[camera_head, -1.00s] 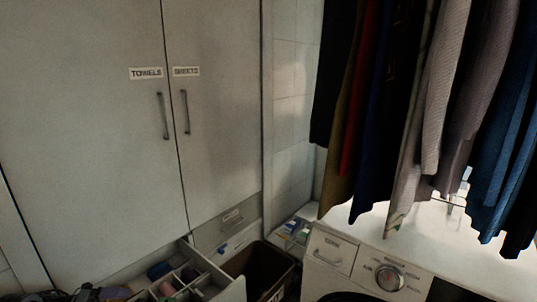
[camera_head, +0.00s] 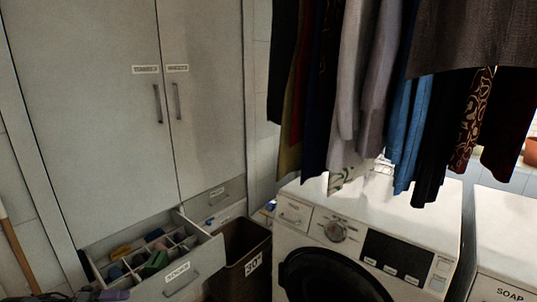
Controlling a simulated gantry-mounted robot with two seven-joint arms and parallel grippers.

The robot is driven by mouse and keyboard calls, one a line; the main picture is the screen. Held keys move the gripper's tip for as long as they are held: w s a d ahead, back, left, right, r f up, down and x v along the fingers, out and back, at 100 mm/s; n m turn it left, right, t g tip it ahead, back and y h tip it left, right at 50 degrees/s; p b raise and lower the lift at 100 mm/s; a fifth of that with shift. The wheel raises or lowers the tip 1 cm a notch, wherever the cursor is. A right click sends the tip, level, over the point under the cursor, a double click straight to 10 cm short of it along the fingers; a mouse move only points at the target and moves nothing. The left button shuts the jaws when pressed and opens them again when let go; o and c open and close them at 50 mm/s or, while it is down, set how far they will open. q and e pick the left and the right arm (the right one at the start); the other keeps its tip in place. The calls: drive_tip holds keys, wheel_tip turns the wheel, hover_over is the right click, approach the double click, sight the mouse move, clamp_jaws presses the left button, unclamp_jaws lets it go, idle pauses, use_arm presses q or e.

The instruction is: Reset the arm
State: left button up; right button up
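Neither of my grippers can be made out in the head view, and no arm of mine is clearly in the picture. A dark shape with a purplish piece (camera_head: 112,295) shows at the bottom left edge, cut off by the frame; I cannot tell what it is.
A divided drawer (camera_head: 181,276) stands pulled out below the tall cabinet (camera_head: 85,95), with folded items inside. A dark bin (camera_head: 236,255) stands between it and the washing machine (camera_head: 290,240). Clothes (camera_head: 349,80) hang above the machine. Another white unit (camera_head: 507,235) is at right.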

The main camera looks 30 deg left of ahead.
use_arm(q)
drive_tip(key=s+d+f+n+t+h+b, duration=0.1)
drive_tip(key=s+d+f+n+b, duration=0.15)
drive_tip(key=d+f, duration=0.8)
drive_tip(key=s+d+f+n+t+b, duration=0.1)
drive_tip(key=s+d+f+n+b, duration=0.15)
drive_tip(key=d+f, duration=0.8)
drive_tip(key=w+d+n+y+b, duration=0.35)
drive_tip(key=d+n+y, duration=0.45)
drive_tip(key=d, duration=1.1)
use_arm(e)
wheel_tip(320, 180, down, 10)
drive_tip(key=a, duration=0.1)
use_arm(q)
drive_tip(key=s+a+r+n+g+y+p, duration=0.1)
drive_tip(key=s+r+n+g+y, duration=0.25)
drive_tip(key=s+n+g, duration=0.75)
wheel_tip(320, 180, up, 25)
drive_tip(key=t+p, duration=0.1)
drive_tip(key=p, duration=2.4)
drive_tip(key=shift+s+a+r+n+p, duration=0.2)
drive_tip(key=shift+s+n+p, duration=0.05)
drive_tip(key=shift+n+p, duration=0.15)
use_arm(e)
wheel_tip(320, 180, up, 27)
drive_tip(key=shift+w+r, duration=0.2)
drive_tip(key=shift+w, duration=0.1)
